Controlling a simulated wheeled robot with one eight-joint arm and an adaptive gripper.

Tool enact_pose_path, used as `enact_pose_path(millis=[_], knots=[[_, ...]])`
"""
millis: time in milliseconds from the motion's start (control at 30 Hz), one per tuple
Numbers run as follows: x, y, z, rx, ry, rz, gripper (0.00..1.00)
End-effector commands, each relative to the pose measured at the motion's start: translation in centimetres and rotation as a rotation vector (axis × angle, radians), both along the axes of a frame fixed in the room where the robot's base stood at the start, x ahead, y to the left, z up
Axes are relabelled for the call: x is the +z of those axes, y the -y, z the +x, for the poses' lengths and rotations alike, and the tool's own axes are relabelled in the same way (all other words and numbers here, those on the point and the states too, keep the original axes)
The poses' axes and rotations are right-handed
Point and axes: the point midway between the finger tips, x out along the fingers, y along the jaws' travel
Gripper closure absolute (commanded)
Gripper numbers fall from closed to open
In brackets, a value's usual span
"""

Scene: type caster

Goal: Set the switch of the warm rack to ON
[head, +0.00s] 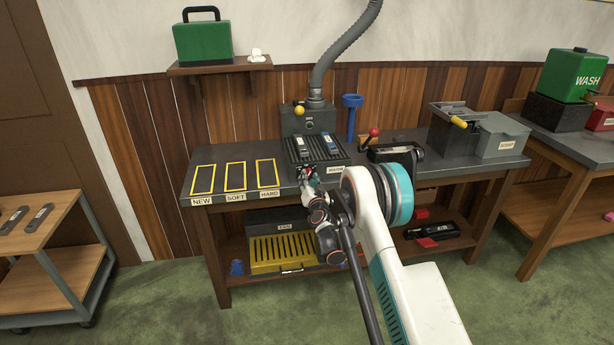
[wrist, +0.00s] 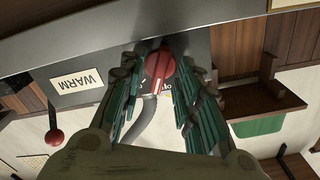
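The warm rack (head: 292,153) is a dark ridged box on the bench, with two small bars lying on top. Its WARM label (wrist: 82,83) shows upside down in the wrist view. The switch (wrist: 160,66) is a red rotary knob on the rack's front face. A small label beside it is mostly hidden, so I cannot read its setting. My gripper (wrist: 156,110) is open, one green finger on each side of the knob's near end; I cannot tell whether they touch it. In the head view my gripper (head: 306,178) is at the rack's front left, partly hidden by my arm.
Yellow-framed spaces (head: 235,176) marked NEW, SOFT and HARD lie left of the rack. A device with a red-knobbed lever (head: 374,132) stands right of it. A duct box (head: 306,119) with a yellow knob and a blue stand (head: 351,110) are behind. A yellow slotted tray (head: 283,252) is below.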

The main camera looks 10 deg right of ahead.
Motion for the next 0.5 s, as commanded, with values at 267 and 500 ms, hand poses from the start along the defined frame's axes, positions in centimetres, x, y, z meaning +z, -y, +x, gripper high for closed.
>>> enact_pose_path(millis=[267, 500], knots=[[0.00, -0.02, 0.10, 0.000, 0.000, 0.000, 0.69], [0.00, -0.01, 0.09, 0.000, 0.000, 0.000, 0.96]])
